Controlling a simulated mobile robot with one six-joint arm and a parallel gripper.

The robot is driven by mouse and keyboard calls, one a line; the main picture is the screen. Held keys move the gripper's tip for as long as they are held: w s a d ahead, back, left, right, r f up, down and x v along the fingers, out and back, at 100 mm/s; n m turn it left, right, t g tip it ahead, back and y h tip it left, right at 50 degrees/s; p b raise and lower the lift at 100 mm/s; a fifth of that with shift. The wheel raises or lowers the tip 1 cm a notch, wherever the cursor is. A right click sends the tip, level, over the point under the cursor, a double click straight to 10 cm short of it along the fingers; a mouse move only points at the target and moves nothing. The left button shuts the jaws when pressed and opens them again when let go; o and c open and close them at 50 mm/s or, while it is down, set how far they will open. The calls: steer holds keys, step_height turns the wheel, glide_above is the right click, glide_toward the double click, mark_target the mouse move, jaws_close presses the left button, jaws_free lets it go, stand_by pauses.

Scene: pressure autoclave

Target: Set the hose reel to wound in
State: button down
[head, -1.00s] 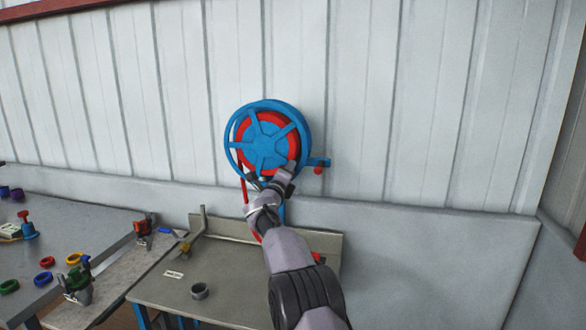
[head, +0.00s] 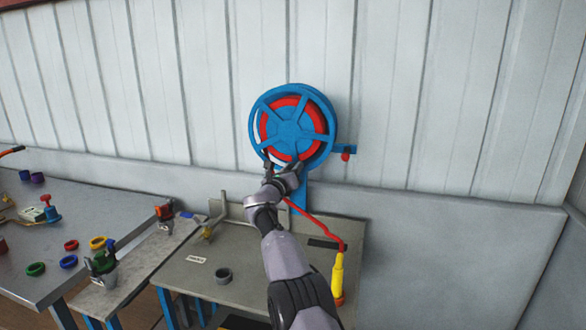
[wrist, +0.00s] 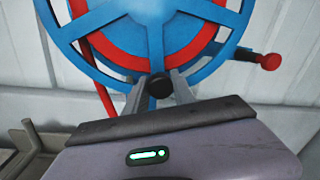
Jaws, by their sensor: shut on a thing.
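The hose reel (head: 292,127) is mounted on the wall, with a blue spoked wheel and red hose (head: 325,229) around its drum. It fills the top of the wrist view (wrist: 150,30). The red hose also hangs below the reel and ends in a yellow nozzle (head: 338,275) over the grey bench. My gripper (head: 283,168) is at the bottom of the wheel. In the wrist view my gripper (wrist: 158,92) has its fingers on both sides of a black knob (wrist: 158,85) at the wheel's lower rim and is shut on it. My arm hides part of the hose.
A blue bracket with a red knob (head: 346,156) sticks out right of the reel. The grey bench (head: 180,268) below holds a dark ring (head: 223,275) and a label. A table (head: 50,255) with coloured rings stands left. The wall at right is clear.

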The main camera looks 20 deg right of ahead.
steer(key=shift+w+a+r+m, duration=0.1)
steer(key=shift+a+r+m, duration=0.1)
steer(key=shift+m, duration=0.1)
stand_by(0.4)
steer(key=c, duration=1.1)
jaws_free()
steer(key=shift+w+f, duration=0.1)
steer(key=shift+f, duration=0.05)
steer(key=shift+f+b, duration=0.15)
steer(key=shift+b, duration=0.15)
steer(key=shift+s+a+f+b, duration=0.1)
steer(key=shift+s+a+b, duration=0.2)
steer(key=shift+b, duration=0.2)
steer(key=b+v, duration=0.2)
steer(key=v, duration=1.4)
steer(key=shift+s+a+b, duration=0.15)
steer(key=shift+s+b, duration=0.15)
